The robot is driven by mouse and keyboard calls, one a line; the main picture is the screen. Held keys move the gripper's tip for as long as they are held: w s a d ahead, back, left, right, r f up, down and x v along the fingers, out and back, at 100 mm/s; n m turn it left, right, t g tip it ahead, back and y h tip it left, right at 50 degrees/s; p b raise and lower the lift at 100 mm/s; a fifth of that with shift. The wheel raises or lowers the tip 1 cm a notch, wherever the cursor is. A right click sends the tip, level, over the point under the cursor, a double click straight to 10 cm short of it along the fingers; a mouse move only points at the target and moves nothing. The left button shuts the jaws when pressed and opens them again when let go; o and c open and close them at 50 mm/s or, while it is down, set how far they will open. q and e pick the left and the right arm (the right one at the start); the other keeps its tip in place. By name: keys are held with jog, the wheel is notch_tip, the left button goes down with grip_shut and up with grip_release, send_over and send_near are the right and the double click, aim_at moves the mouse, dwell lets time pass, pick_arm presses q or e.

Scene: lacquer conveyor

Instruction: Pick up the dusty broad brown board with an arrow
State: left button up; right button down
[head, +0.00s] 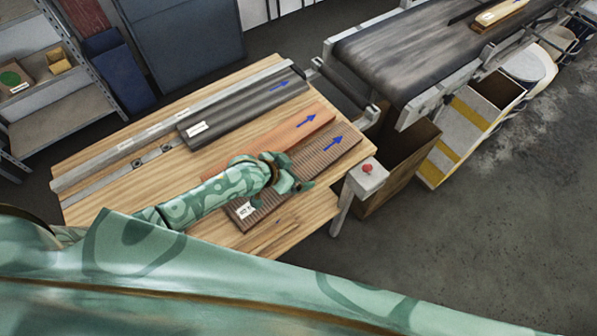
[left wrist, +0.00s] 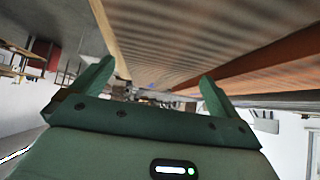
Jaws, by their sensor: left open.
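The broad brown board (head: 325,160) lies on the wooden table near its right edge. It is ribbed, with a blue arrow toward its far end and a white label at its near end. My left gripper (head: 297,180) is over the middle of this board and hides part of it. In the left wrist view, the ribbed board (left wrist: 190,35) fills the upper part, close to the two spread fingers of my left gripper (left wrist: 152,85). The gripper is open, with nothing between its fingers. I cannot tell whether it touches the board. My right gripper is not in view.
An orange-brown board (head: 300,128) with an arrow lies right beside the brown one. A dark grey board (head: 235,112) and a long metal rail (head: 150,135) lie farther left. A post with a red button (head: 367,170) stands by the table, near a conveyor (head: 410,55).

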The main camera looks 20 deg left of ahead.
pick_arm(q)
jog(key=shift+x, duration=0.8)
jog(key=shift+s+a, duration=0.1)
jog(key=shift+a, duration=0.05)
jog(key=c, duration=1)
jog(key=shift+r, duration=0.1)
jog(key=shift+c, duration=1.4)
jog(key=shift+r, duration=0.1)
